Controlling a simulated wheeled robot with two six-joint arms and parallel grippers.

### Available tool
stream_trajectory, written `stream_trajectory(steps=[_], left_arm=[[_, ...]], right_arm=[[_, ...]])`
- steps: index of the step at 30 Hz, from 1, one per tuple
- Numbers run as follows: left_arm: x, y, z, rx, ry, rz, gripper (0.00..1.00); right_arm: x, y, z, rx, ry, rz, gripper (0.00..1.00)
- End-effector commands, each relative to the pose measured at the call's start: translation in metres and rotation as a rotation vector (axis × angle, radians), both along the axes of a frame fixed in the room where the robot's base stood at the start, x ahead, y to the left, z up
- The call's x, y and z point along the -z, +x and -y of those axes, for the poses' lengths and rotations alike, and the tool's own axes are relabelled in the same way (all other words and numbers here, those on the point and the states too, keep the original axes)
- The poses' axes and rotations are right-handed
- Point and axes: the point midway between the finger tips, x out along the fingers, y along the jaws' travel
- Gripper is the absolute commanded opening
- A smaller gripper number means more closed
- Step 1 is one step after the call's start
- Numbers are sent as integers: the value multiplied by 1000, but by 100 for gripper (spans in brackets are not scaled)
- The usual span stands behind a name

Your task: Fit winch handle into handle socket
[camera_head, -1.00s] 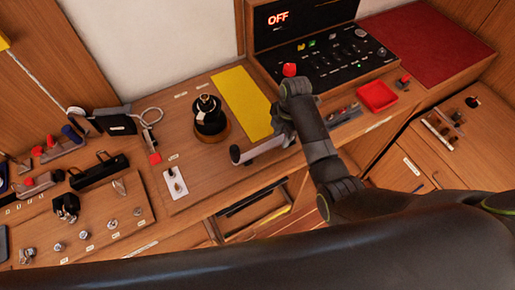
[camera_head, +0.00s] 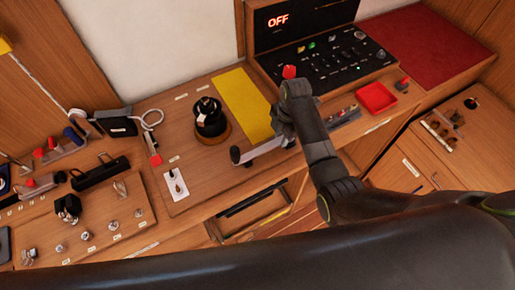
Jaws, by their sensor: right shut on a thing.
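The winch handle (camera_head: 262,149) is a silver bar with a dark grip at its left end. My right gripper (camera_head: 284,133) is shut on its right part and holds it over the front of the wooden counter. The black winch (camera_head: 208,119) stands upright on a round wooden base, left of and behind the handle, apart from it. The handle socket appears to be in the winch's top (camera_head: 207,104), but its opening is too small to make out. My left gripper is not in view.
A yellow mat (camera_head: 243,100) lies right of the winch. A black control panel (camera_head: 325,58) reading OFF stands behind my right arm. A red tray (camera_head: 376,97) is to the right. Switches and a black handle (camera_head: 99,172) crowd the left.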

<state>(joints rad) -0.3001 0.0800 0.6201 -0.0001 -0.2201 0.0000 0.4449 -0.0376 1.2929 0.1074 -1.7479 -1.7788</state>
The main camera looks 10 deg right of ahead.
Motion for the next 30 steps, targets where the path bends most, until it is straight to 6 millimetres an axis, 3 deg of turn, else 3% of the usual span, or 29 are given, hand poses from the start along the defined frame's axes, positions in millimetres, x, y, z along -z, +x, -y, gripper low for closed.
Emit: stream_trajectory(steps=[17, 30], left_arm=[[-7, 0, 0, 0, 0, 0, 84], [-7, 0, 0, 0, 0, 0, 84]], right_arm=[[-6, 0, 0, -1, 0, 1, 0], [-45, 0, 0, 0, 0, 1, 0]])
